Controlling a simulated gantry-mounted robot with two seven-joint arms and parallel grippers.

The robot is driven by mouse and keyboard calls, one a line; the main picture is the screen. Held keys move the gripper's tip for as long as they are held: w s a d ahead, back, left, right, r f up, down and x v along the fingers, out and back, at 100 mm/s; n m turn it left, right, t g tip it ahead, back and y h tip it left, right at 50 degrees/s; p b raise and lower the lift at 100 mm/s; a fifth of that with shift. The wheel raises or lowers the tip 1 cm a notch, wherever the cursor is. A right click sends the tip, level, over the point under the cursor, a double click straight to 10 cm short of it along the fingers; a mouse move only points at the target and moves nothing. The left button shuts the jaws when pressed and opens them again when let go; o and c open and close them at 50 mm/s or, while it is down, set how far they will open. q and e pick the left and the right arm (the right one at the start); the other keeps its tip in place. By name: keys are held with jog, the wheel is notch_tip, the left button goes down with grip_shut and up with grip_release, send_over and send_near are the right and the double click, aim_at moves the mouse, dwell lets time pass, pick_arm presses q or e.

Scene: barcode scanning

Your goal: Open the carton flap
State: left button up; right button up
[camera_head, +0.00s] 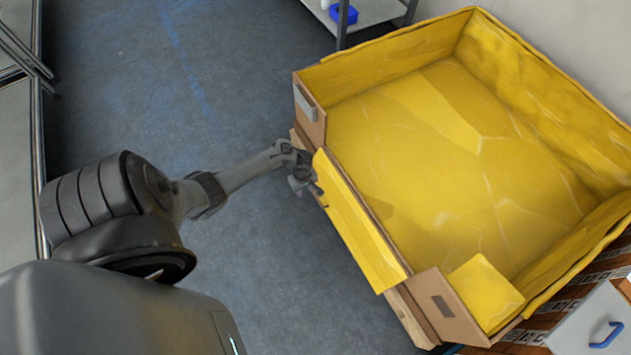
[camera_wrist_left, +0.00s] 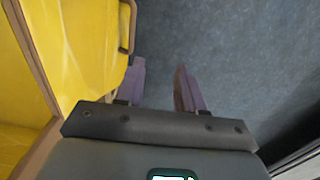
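The large carton (camera_head: 312,120) is lined with yellow sheeting and stands right of centre in the head view. Its flap (camera_head: 358,225) is a yellow panel on the left side, tilted outward and down over the outer wall. My left gripper (camera_head: 304,182) is beside the flap's upper end, outside the carton. In the left wrist view, my left gripper (camera_wrist_left: 160,85) has its fingers apart with only floor between them. One finger is close to the yellow panel (camera_wrist_left: 90,50); I cannot tell whether they touch. My right gripper is not in view.
A metal shelf (camera_head: 385,17) with a blue item stands behind the carton. A grey box with a blue handle (camera_head: 607,335) is at the lower right. The floor (camera_head: 230,70) left of the carton is clear.

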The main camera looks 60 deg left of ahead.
pick_arm(q)
jog(key=b, duration=0.3)
send_over(316, 196)
jog(key=s, duration=0.2)
notch_tip(316, 196, down, 3)
jog(key=shift+t, duration=0.5)
jog(key=f+b, duration=0.3)
jog(key=w+f+b, duration=0.1)
jog(key=f+b, duration=0.2)
jog(key=f, duration=0.1)
jog(key=w+f+b, duration=0.1)
jog(key=f+b, duration=0.2)
jog(key=shift+f+b, duration=0.3)
jog(key=shift+b, duration=0.05)
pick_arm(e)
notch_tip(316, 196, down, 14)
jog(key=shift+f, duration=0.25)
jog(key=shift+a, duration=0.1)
pick_arm(q)
grip_shut()
